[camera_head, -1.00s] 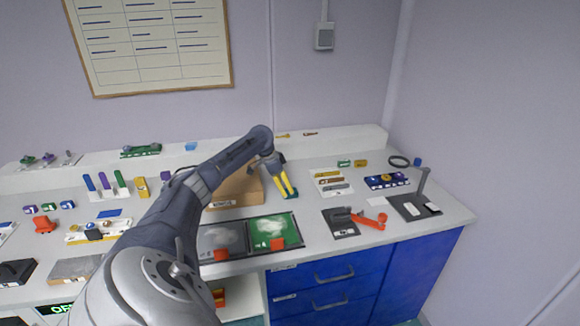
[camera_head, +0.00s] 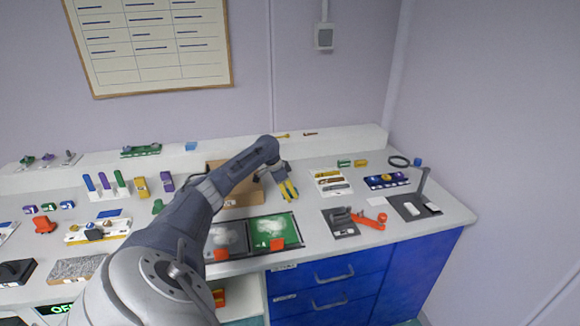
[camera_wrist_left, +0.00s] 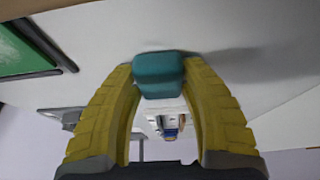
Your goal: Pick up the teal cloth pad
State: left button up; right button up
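The teal cloth pad (camera_wrist_left: 158,75) is a small rounded block between the two yellow fingertips in the left wrist view. Both fingers bend inward and touch its left and right sides. My left gripper (camera_head: 289,194) points down over the white counter, just right of the cardboard box, and is shut on the pad. In the head view the pad is mostly hidden by the fingers. A shadow lies on the counter beside the pad; I cannot tell whether the pad is clear of the surface. My right gripper is not in view.
The cardboard box (camera_head: 241,199) stands close left of the gripper. The green mat tray (camera_head: 286,240) lies in front. A white card with small tools (camera_head: 331,182) is to the right. A grey device with a red handle (camera_head: 342,222) sits front right. My left arm hides part of the counter.

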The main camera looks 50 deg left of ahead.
pick_arm(q)
jog(key=c, duration=0.3)
jog(key=shift+r, duration=0.15)
jog(key=shift+r, duration=0.25)
notch_tip(320, 180, up, 19)
dwell(0.5)
jog(key=shift+r, duration=0.15)
jog(key=shift+o, duration=1.2)
jog(key=c, duration=0.3)
